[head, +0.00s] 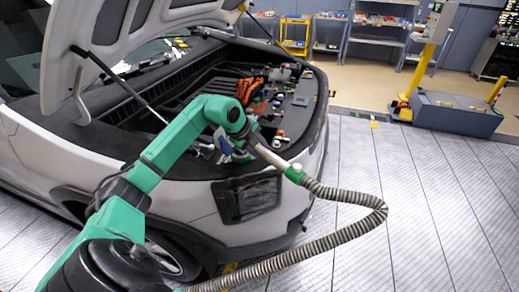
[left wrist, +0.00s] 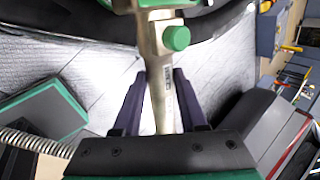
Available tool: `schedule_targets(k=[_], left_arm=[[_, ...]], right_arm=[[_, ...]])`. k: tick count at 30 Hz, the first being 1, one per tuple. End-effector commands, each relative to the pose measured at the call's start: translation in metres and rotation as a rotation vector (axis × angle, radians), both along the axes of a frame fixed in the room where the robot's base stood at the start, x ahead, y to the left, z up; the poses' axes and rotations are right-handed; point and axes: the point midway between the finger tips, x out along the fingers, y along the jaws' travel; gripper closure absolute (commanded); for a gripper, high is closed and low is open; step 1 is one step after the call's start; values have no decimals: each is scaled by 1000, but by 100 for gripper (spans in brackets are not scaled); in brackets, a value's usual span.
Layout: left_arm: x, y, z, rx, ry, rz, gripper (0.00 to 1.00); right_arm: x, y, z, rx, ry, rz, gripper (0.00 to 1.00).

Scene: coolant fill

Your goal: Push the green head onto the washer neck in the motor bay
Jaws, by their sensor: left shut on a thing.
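My left gripper (head: 222,146) is at the front edge of the open motor bay (head: 203,88). In the left wrist view its dark fingers (left wrist: 157,82) are shut on a pale metal tool body (left wrist: 150,48). A round green knob (left wrist: 176,38) shows on that body beyond the fingers. The green head at the tool's far end is mostly cut off at the top of this view. A ribbed grey hose (head: 345,233) ends at a green collar (head: 295,173) beside my arm. I cannot tell which fitting in the bay is the washer neck. My right gripper is not in view.
The raised hood (head: 75,45) and its prop stand over the bay's left side. An orange item (head: 249,90) and several caps lie in the bay. The hose loops over clear floor (head: 440,200) at the right. Shelves and a yellow stand are behind.

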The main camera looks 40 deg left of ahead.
Motion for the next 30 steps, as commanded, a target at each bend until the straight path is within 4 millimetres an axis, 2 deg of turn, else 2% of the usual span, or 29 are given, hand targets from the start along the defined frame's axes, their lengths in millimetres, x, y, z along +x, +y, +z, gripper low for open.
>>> schedule_targets(k=[8, 9, 11, 19, 23, 26, 30], left_arm=[[-1, 0, -4, 1, 8, 0, 100], [-1, 0, -4, 1, 8, 0, 43], [-1, 0, -4, 1, 8, 0, 24], [-2, -1, -6, -1, 14, 0, 24], [-5, 1, 0, 0, 8, 0, 24], [-13, 3, 13, 3, 7, 0, 24], [-35, 7, 45, 7, 5, 0, 24]], right_arm=[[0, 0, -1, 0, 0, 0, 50], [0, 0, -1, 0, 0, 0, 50], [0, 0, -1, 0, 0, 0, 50], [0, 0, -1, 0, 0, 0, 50], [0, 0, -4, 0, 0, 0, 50], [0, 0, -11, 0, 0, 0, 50], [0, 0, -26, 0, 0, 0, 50]])
